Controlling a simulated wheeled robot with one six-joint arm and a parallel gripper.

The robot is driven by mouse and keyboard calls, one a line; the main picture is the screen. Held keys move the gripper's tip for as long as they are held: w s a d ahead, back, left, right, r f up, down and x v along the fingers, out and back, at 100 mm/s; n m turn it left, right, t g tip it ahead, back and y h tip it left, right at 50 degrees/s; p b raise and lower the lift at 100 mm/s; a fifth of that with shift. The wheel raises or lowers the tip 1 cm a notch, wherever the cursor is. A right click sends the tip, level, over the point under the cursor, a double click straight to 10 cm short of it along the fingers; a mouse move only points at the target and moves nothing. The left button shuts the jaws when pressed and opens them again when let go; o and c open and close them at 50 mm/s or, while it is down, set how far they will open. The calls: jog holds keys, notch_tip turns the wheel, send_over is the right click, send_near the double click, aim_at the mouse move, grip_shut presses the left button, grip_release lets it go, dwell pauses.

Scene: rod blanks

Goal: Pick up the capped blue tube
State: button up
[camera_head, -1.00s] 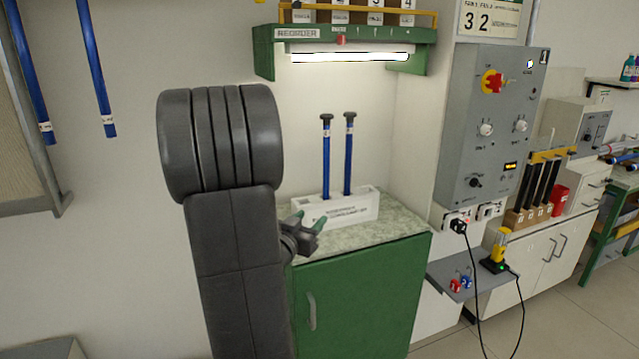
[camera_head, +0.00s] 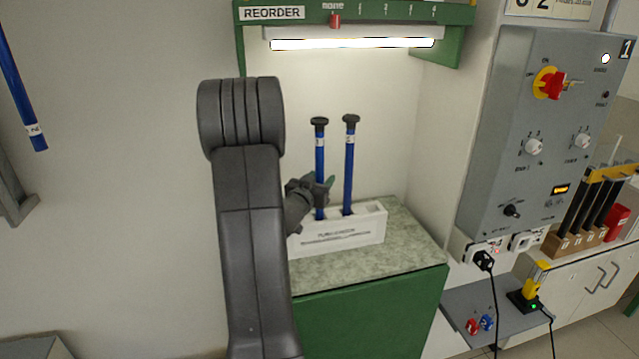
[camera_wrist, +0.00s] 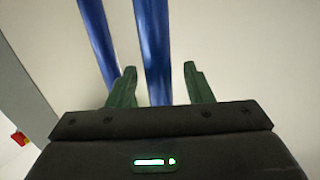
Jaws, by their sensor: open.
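Two blue tubes with black caps stand upright in a white rack on the cabinet top: the left tube (camera_head: 320,155) and the right tube (camera_head: 349,160). My gripper (camera_head: 324,186) is at the left tube, low on its shaft, just above the rack; the arm comes in from the left. In the wrist view, my gripper (camera_wrist: 160,70) has its green fingers apart, with one blue tube (camera_wrist: 155,45) between them in the picture, nearer the left finger. Another blue tube (camera_wrist: 97,35) shows outside the left finger. The caps are out of the wrist view.
The white rack (camera_head: 340,238) sits on the speckled top of a green cabinet (camera_head: 375,315). A green shelf with a lit lamp (camera_head: 352,43) hangs above. A grey control panel (camera_head: 550,130) stands to the right. Another blue tube (camera_head: 20,90) hangs at far left.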

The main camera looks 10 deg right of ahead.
aim_at(319, 144)
jog(key=shift+c, duration=0.5)
grip_shut()
jog(key=shift+r, duration=0.15)
jog(key=shift+s+r+b, duration=0.15)
jog(key=shift+r+b, duration=0.05)
jog(key=shift+b, duration=0.2)
notch_tip(319, 144, up, 11)
jog(key=shift+d+f+p, duration=0.1)
jog(key=shift+f+p, duration=0.05)
jog(key=shift+p, duration=0.2)
jog(key=s+b, duration=0.3)
jog(key=s, duration=1.6)
jog(key=shift+s+d, duration=0.3)
